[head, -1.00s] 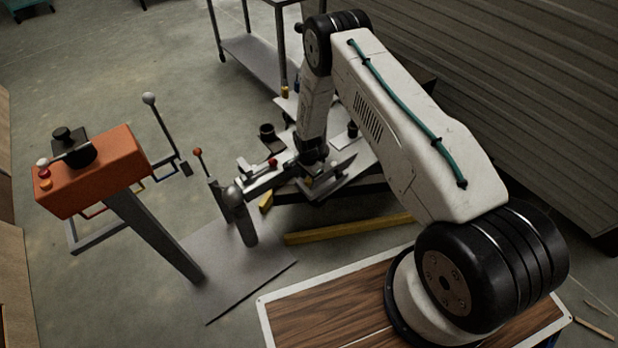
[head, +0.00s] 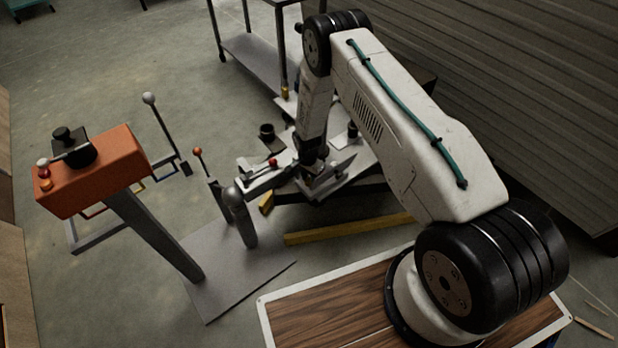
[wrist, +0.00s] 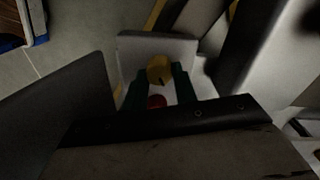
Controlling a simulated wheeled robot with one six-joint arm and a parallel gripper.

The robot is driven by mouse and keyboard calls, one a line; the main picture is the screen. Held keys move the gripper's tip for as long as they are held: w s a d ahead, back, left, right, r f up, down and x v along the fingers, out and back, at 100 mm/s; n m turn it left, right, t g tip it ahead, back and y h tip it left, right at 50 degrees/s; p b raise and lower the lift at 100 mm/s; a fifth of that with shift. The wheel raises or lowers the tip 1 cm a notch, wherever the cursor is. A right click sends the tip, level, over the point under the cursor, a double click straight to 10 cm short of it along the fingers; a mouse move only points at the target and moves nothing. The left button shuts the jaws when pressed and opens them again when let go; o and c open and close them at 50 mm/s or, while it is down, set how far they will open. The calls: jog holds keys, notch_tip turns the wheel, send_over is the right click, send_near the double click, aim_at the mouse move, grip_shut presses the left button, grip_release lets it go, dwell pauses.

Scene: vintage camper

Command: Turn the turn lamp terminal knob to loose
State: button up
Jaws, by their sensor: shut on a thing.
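In the wrist view a round yellow knob (wrist: 160,69) with a dark mark on its edge sits between the tips of my gripper's two dark green fingers (wrist: 162,74). The fingers are shut on it. A red knob or cap (wrist: 157,101) shows between the fingers, nearer the gripper body. In the head view my gripper (head: 307,183) is low over the pale bench with fittings, and my wrist hides much of the knob area. No label or pointer scale is readable, so the knob's setting cannot be told.
An orange control box (head: 95,170) on a grey post stands at the left. Ball-topped levers (head: 233,196) rise left of my gripper. A yellow bar (head: 348,229) lies in front of the bench. A metal cart (head: 250,60) stands behind. Open floor lies at the upper left.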

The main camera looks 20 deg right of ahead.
aim_at(307, 179)
jog(key=n, duration=0.5)
jog(key=shift+n, duration=0.3)
jog(key=n, duration=0.5)
jog(key=shift+a, duration=0.1)
dwell(0.3)
jog(key=o, duration=1)
jog(key=r, duration=0.7)
jog(key=shift+a+r, duration=0.2)
jog(key=shift+r, duration=0.2)
